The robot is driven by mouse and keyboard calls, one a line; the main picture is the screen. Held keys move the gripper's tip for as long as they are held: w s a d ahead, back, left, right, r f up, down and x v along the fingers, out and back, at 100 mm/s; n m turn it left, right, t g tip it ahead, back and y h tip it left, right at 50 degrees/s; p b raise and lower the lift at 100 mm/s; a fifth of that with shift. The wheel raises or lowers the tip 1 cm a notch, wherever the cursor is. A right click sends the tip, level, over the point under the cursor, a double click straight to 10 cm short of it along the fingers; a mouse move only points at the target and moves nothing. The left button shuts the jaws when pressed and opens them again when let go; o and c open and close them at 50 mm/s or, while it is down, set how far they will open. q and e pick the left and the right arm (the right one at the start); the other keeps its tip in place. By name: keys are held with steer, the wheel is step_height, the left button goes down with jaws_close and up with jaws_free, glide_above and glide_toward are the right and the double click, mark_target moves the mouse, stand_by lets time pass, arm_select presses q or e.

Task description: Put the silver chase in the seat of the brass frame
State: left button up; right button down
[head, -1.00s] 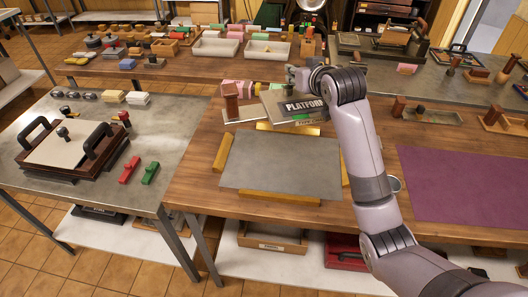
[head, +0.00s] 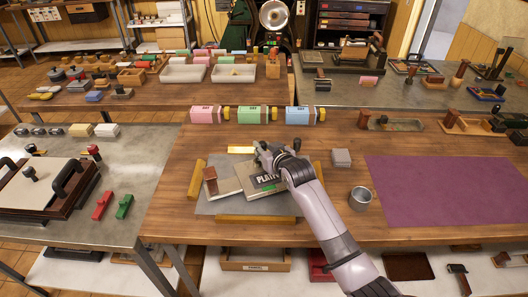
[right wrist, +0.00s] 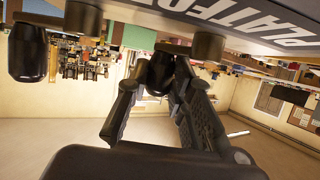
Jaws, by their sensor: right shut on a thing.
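The silver chase (head: 232,188) is a flat panel with a pale edge, a brown block at its left and a dark plate lettered "PLATFORM" in part. It lies over the grey seat of the brass frame (head: 256,220), turned at an angle to the brass bars. I cannot tell whether it touches the seat. My right gripper (head: 267,156) is at its far right corner, shut on a dark knob. The right wrist view shows the gripper (right wrist: 155,78) and the lettered plate (right wrist: 245,22) above it. My right arm hides part of the frame's right side. My left gripper is out of view.
A metal cup (head: 360,198) and a grey block (head: 342,158) stand right of the frame. A purple mat (head: 440,190) lies farther right. Pink, green and blue boxes (head: 253,115) line the back edge. Bare wood lies in front of the frame.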

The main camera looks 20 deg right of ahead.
steer(key=shift+f, duration=0.75)
steer(key=shift+f, duration=0.1)
steer(key=c, duration=1.4)
jaws_free()
steer(key=v, duration=1.2)
steer(key=shift+b, duration=0.35)
